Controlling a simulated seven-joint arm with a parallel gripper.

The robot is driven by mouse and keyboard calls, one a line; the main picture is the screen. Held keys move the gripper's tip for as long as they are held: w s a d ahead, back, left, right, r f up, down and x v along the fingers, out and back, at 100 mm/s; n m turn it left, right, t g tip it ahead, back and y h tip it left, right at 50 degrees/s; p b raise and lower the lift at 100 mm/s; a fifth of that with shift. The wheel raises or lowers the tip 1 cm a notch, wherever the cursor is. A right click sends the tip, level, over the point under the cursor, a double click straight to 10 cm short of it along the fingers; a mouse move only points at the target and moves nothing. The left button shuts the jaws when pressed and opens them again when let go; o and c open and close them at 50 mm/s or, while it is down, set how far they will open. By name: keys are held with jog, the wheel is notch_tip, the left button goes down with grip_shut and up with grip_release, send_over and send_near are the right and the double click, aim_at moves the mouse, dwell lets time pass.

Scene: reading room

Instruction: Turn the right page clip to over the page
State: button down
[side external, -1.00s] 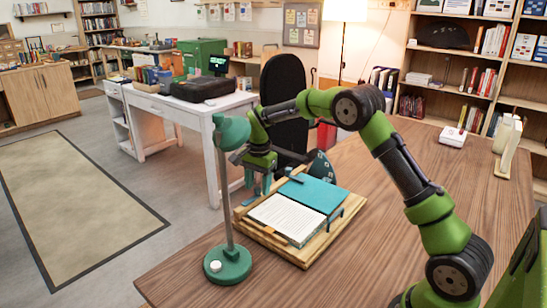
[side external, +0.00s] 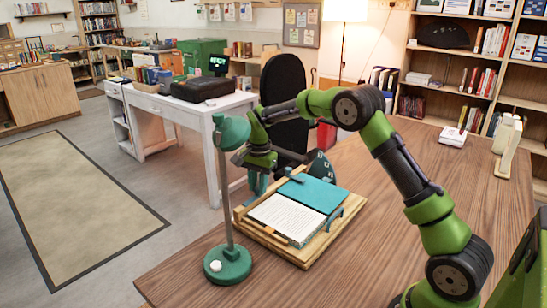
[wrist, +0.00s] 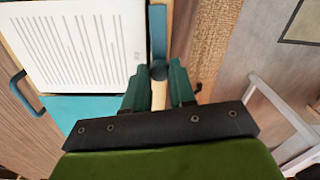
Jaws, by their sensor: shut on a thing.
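An open book with a white printed page (side external: 287,218) and a teal cover part (side external: 308,190) lies on a wooden stand (side external: 305,257). In the wrist view the white page (wrist: 80,45) is at the upper left. A blue page clip (wrist: 158,28) runs along the page's right edge there, beside the page, with a dark round knob at its near end. My gripper (wrist: 158,84) is shut on the clip's knob end, a teal finger on each side. In the side view my gripper (side external: 261,183) is at the stand's far left edge, and its fingertips are hard to make out.
A green lamp (side external: 229,262) stands close to the stand's left side, its head near my wrist. A teal curved handle (side external: 335,214) is on the stand's right side and shows in the wrist view (wrist: 22,92).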

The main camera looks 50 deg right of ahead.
jog(key=n, duration=1.3)
jog(key=shift+w, duration=0.1)
jog(key=shift+n+g, duration=0.3)
jog(key=shift+n, duration=1.8)
jog(key=c, duration=0.9)
grip_release()
jog(key=shift+c, duration=0.2)
jog(key=shift+r, duration=0.1)
